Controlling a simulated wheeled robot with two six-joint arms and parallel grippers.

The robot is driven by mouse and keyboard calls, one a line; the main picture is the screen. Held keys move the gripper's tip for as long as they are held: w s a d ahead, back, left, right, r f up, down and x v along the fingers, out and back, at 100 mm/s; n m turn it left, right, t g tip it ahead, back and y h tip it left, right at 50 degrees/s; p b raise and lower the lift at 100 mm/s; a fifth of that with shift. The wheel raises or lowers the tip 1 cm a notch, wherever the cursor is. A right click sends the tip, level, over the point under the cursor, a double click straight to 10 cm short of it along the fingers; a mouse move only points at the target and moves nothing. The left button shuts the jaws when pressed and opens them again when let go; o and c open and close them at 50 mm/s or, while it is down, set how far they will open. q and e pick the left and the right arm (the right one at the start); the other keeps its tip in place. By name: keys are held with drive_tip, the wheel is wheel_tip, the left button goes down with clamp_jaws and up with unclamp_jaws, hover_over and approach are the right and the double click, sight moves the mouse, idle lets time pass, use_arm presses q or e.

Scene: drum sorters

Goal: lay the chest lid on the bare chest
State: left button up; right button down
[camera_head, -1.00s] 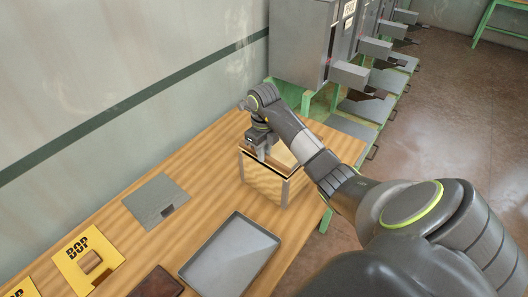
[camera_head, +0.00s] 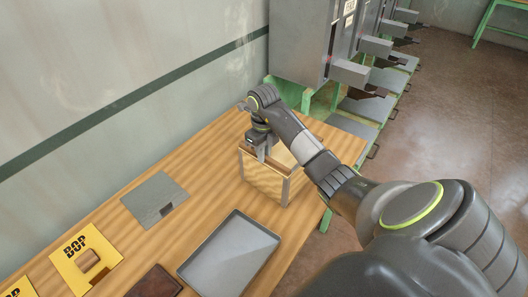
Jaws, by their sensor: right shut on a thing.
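The chest (camera_head: 264,182) is a light wooden box with grey metal corner strips, upright near the far end of the wooden table. My left gripper is not in view.
On the table (camera_head: 205,215) lie a grey metal tray (camera_head: 229,256), a grey plate with a notch (camera_head: 154,198), a yellow plate marked BOP (camera_head: 83,263) and a dark brown item (camera_head: 154,282). Grey metal machines (camera_head: 300,45) stand behind the table's far end.

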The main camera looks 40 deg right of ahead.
drive_tip(key=c, duration=1.3)
unclamp_jaws()
drive_tip(key=shift+f, duration=0.1)
wheel_tip(320, 180, up, 4)
drive_tip(key=shift+f+p, duration=0.25)
drive_tip(key=shift+p, duration=0.45)
wheel_tip(320, 180, up, 9)
drive_tip(key=p, duration=0.8)
drive_tip(key=shift+f+p, duration=0.2)
drive_tip(key=shift+p, duration=0.15)
drive_tip(key=shift+a, duration=0.1)
